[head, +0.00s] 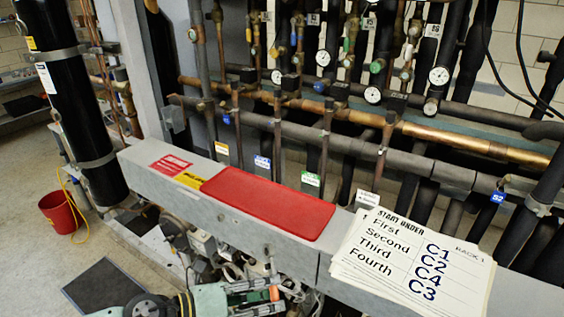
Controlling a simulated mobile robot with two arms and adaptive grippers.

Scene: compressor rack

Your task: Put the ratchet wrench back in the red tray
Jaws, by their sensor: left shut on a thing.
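The red tray (268,203) lies flat and empty on the grey beam in the middle of the view. My left gripper (272,296) is low in the picture, below and in front of the beam, apart from the tray. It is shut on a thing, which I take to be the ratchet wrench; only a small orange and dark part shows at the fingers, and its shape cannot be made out. No other wrench is visible. My right gripper is not in view.
A stack of paper sheets (412,262) lies on the beam (240,222) right of the tray. Pipes, valves and gauges (373,95) stand close behind it. Machinery with cables is below the beam. A red bucket (58,212) stands on the floor at left.

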